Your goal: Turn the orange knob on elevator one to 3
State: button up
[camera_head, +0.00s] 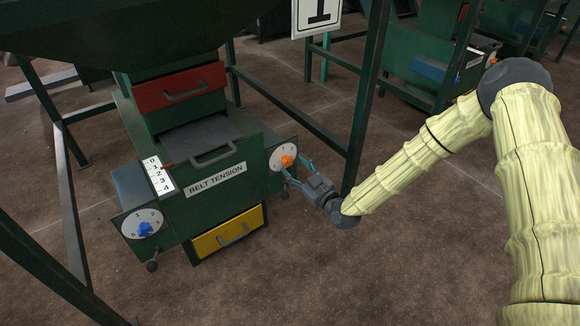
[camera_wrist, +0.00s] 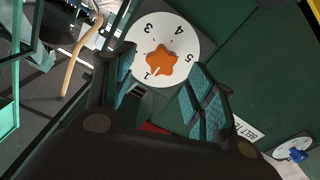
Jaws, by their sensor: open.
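The orange knob (camera_head: 287,160) is star-shaped and sits on a round white dial (camera_head: 276,155) on the right side of the green elevator machine, below a sign reading 1 (camera_head: 318,14). In the wrist view the knob (camera_wrist: 160,60) shows a pale mark that appears to point toward the 1. The numbers 1, 3, 4 and 5 are readable on the dial (camera_wrist: 183,42); 2 is not clearly visible. My gripper (camera_head: 297,169) is open in front of the dial, its fingers on either side of the knob in the wrist view (camera_wrist: 162,66). Contact cannot be told.
A blue knob (camera_head: 145,229) on another dial is at the machine's left. The front has a red drawer (camera_head: 180,88), a BELT TENSION label (camera_head: 216,180) and a yellow drawer (camera_head: 228,233). A green frame post (camera_head: 367,90) stands behind my gripper. Floor at the front right is clear.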

aim_at(289, 162)
jog(key=shift+b+x, duration=0.65)
jog(key=shift+x, duration=1.4)
jog(key=c, duration=1)
